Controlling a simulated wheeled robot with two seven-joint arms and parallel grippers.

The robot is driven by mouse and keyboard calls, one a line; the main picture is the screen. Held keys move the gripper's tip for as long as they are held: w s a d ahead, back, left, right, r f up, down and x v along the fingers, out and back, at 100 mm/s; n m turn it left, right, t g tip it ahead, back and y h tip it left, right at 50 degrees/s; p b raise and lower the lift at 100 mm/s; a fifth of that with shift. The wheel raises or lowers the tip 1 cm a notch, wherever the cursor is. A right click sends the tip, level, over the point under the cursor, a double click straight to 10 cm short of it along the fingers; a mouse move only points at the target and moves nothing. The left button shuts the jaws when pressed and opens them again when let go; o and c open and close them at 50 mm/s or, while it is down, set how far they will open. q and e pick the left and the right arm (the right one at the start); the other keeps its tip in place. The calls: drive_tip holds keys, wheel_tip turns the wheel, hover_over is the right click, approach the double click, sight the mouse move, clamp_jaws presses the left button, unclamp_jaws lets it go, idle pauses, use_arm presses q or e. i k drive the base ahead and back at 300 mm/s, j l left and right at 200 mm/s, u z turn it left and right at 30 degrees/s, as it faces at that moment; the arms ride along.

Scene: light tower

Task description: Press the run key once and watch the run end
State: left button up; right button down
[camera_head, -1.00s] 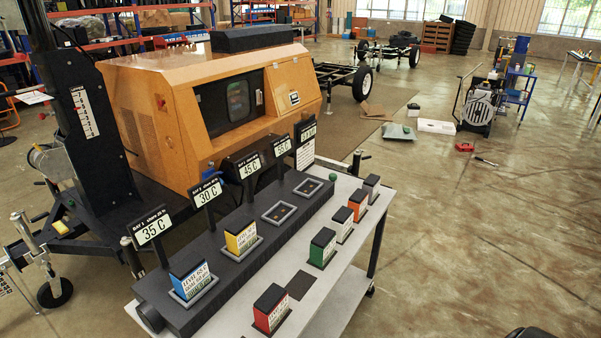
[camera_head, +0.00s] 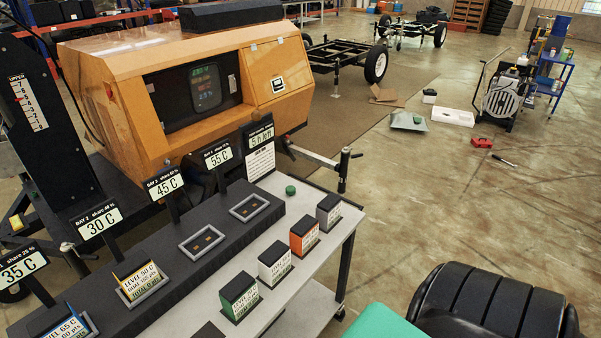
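A small green round button (camera_head: 290,190), which looks like the run key, sits on the pale table top (camera_head: 262,322) by its far end, beside a sign (camera_head: 259,146). A dark rack (camera_head: 185,263) carries bay signs reading 35 C (camera_head: 24,266), 30 C (camera_head: 98,222), 45 C (camera_head: 164,183) and 55 C (camera_head: 217,156). A blue block (camera_head: 72,327) and a yellow block (camera_head: 138,283) sit in the first two bays; the other two frames are empty. The orange machine (camera_head: 130,95) has a lit panel (camera_head: 205,88). Neither gripper is in view.
Green (camera_head: 238,297), white (camera_head: 275,262), orange (camera_head: 304,234) and grey (camera_head: 328,211) blocks stand along the table's right side. A metal bar with a handle (camera_head: 343,165) juts out behind the table. The floor to the right is mostly open.

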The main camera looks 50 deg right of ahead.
sight(290, 190)
drive_tip(key=l, duration=0.9)
drive_tip(key=k+l, duration=0.1)
drive_tip(key=l, duration=0.85)
